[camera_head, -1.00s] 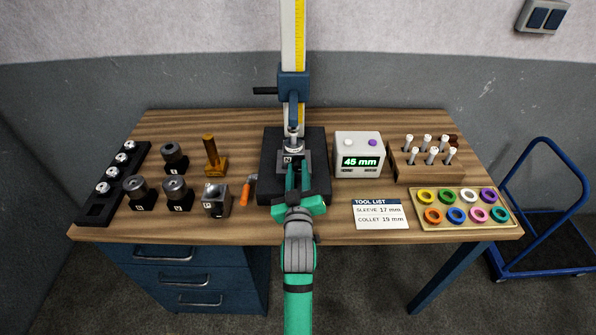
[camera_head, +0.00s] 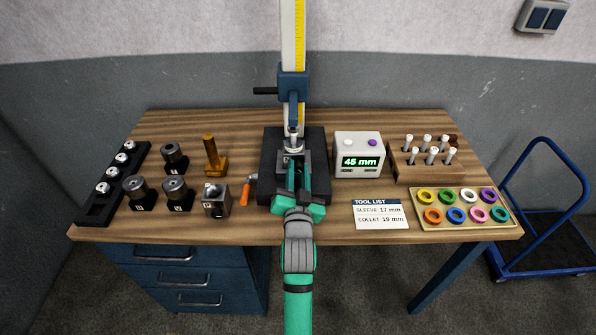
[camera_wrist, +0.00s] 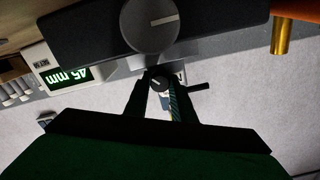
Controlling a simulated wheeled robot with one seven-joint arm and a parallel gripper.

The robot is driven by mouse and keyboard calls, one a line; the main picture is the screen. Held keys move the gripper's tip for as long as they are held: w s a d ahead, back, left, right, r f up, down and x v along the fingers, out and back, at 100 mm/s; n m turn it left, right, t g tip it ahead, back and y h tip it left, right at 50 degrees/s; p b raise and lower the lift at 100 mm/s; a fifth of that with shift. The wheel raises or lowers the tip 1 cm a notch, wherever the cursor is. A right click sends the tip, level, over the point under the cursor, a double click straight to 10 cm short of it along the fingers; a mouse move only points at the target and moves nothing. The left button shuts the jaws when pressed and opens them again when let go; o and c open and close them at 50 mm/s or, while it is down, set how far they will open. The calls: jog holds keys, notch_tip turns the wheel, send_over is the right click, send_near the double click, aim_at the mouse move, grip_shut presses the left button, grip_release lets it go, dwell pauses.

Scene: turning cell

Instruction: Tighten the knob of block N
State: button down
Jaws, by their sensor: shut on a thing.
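Block N (camera_head: 285,158) is grey and sits on the black base (camera_head: 267,180) of the height stand. My gripper (camera_head: 296,168) reaches it from the front and hides much of its front face. In the wrist view my dark fingers (camera_wrist: 160,88) close around a small round dark knob (camera_wrist: 157,82) with a pale mark, which I take to be the knob of block N. The contact itself is dim. A larger grey disc (camera_wrist: 150,27) with a pale line shows in front of a dark body above it in that picture.
The stand's column (camera_head: 292,30) rises behind, with a blue carriage (camera_head: 293,85) above the block. A display (camera_head: 360,168) reading 45 mm is close on the right. An orange-handled tool (camera_head: 246,193) and block P (camera_head: 216,200) lie left. Bare wood shows around the tool list (camera_head: 380,214).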

jog(key=shift+d+m, duration=0.1)
jog(key=shift+m, duration=0.4)
jog(key=c, duration=1.8)
grip_release()
jog(key=shift+o, duration=0.2)
jog(key=s, duration=1.1)
